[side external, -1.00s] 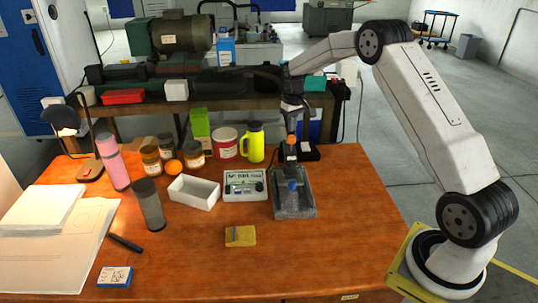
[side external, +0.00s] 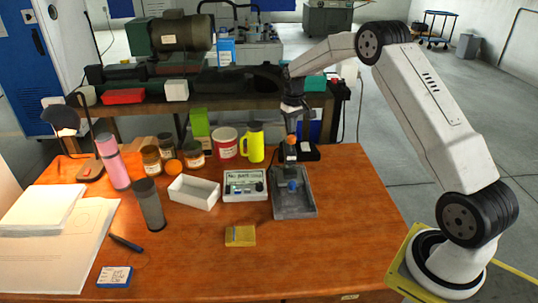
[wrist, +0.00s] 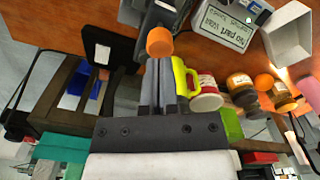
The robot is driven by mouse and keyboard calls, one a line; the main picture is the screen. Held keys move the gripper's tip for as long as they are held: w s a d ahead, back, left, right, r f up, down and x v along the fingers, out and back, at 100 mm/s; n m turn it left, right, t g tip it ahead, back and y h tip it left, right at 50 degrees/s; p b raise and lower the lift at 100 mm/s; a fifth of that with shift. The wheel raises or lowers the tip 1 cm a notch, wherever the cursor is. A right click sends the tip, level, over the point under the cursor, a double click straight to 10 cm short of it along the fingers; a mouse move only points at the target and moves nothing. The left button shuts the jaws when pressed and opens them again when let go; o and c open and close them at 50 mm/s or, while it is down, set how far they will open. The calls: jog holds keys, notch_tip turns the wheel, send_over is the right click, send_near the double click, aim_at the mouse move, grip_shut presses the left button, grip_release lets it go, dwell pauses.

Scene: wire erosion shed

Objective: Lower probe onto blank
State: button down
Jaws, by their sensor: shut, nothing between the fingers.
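A gauge stand with a flat grey base (side external: 296,208) stands right of the table's middle. An orange knob (side external: 291,142) tops its dark upright part, and a small blue part (side external: 292,185) sits low over the base. Which part is the probe tip, and whether a blank lies under it, I cannot tell. My gripper (side external: 291,134) points down at the knob. In the wrist view, my gripper's fingers (wrist: 160,65) are together and empty, close by the orange knob (wrist: 160,41); contact is unclear.
A readout box (side external: 245,185) showing "No part" stands left of the base, beside a white tray (side external: 194,192). A yellow pad (side external: 240,236) with a small grey piece lies in front. A yellow-green jug (side external: 254,142) and several jars stand behind. The front right table is clear.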

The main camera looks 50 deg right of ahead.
jog(key=shift+f, duration=1.2)
dwell(0.5)
jog(key=shift+r, duration=3.5)
jog(key=shift+s+a+r, duration=0.1)
jog(key=shift+s+a, duration=0.05)
jog(key=shift+a, duration=0.4)
jog(key=s+a+n+t, duration=0.1)
jog(key=s+a, duration=0.3)
jog(key=a, duration=0.3)
jog(key=s+a+n, duration=0.1)
jog(key=s+a, duration=0.4)
jog(key=a, duration=0.2)
jog(key=s+a+f, duration=0.1)
jog(key=s+a, duration=0.3)
jog(key=s, duration=0.3)
jog(key=s+a+f+n+t, duration=0.1)
jog(key=s+a, duration=0.3)
jog(key=s, duration=0.3)
jog(key=shift+s+f+t, duration=0.2)
jog(key=shift+s+t, duration=0.05)
jog(key=shift+t, duration=0.05)
